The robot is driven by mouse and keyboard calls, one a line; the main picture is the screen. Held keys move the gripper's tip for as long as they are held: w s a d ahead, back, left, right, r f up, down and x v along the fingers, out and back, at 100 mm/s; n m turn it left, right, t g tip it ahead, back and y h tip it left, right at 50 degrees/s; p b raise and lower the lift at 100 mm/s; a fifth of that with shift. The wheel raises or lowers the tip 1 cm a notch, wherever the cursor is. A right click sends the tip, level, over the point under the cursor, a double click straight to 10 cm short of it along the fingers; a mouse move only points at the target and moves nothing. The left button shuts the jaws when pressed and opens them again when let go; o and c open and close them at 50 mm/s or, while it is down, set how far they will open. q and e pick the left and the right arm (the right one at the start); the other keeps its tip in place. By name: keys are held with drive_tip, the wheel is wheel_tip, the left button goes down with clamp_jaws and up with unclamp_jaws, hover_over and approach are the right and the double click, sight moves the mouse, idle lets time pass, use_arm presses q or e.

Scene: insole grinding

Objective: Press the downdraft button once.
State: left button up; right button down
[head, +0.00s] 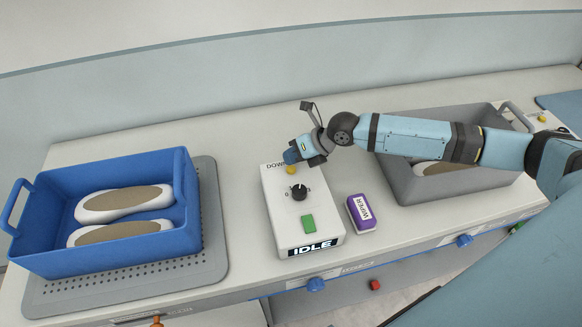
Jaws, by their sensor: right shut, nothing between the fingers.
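A white control box (275,205) stands on the bench in the middle of the head view. Its top label begins "DOWN" and the rest is hidden behind my right gripper. It has a black dial (299,192), a green square button (308,224) and an "IDLE" display (313,246) on its front. A small yellow round part (291,169) shows at its upper end, just below my gripper. My right gripper (291,156) is shut and empty over the box's far end. I cannot tell whether it touches the box. My left gripper is out of view.
A blue crate (105,249) with two insoled shoe forms (123,200) stands on a perforated grey mat (212,230) at left. A purple-and-white wiper block (361,213) lies right of the box. A grey crate (420,192) sits under my right arm.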

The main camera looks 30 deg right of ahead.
sight(292, 167)
drive_tip(key=shift+f, duration=0.1)
idle(0.7)
drive_tip(key=shift+f+b, duration=0.35)
drive_tip(key=shift+b, duration=0.15)
drive_tip(key=shift+f+b, duration=0.45)
drive_tip(key=shift+f, duration=0.05)
idle(0.5)
drive_tip(key=shift+r, duration=0.1)
drive_tip(key=shift+r+p, duration=0.45)
drive_tip(key=shift+r, duration=0.35)
drive_tip(key=shift+r+p, duration=1.55)
drive_tip(key=shift+r, duration=1)
